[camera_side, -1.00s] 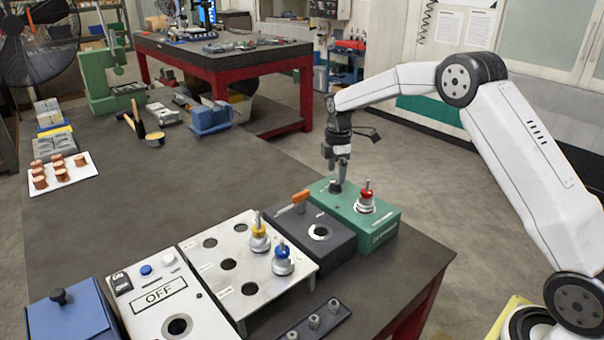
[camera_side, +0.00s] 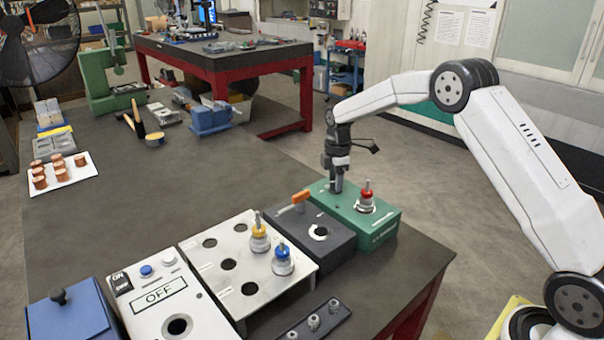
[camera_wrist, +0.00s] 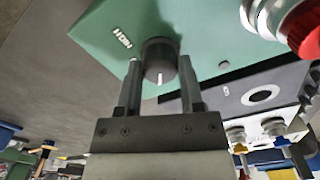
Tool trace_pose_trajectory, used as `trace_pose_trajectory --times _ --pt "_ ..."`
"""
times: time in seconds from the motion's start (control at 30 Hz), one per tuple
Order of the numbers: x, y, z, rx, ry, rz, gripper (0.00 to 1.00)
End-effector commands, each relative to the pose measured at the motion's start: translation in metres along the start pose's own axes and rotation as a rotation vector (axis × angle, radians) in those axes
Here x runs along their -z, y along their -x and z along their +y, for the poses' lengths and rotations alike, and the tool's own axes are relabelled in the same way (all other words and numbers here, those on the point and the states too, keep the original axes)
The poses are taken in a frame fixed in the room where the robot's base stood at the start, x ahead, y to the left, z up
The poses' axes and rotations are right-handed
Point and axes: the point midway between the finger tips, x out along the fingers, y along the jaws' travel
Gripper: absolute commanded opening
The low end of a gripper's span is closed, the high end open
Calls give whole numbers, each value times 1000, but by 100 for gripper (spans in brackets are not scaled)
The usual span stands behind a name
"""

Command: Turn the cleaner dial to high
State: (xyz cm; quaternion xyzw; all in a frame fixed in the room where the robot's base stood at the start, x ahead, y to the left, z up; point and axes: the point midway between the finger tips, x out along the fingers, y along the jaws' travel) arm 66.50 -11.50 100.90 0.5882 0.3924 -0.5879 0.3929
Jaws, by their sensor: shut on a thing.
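The cleaner is a green box (camera_side: 383,229) at the far right end of the bench row. Its dial (camera_wrist: 160,50) is a dark round knob with a white pointer mark, seen in the wrist view. The mark faces my gripper's palm. A HIGH label (camera_wrist: 122,38) is on the green top, left of the dial. My gripper (camera_wrist: 160,68) is shut on the dial, one finger on each side. In the side view my gripper (camera_side: 337,188) points down at the box's far left part and hides most of the dial.
A red-topped fitting (camera_side: 366,197) stands on the green box, close right of my gripper. A dark box (camera_side: 335,242) with an orange handle (camera_side: 299,200) adjoins it. A white rack (camera_side: 215,261) holds blue- and yellow-topped fittings.

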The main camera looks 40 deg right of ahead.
Motion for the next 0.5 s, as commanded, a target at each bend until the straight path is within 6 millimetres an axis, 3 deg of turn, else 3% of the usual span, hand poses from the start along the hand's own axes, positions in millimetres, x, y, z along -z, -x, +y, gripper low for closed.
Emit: trace_pose_trajectory --times 0.5 --pt "0 0 0 0 -129 0 0"
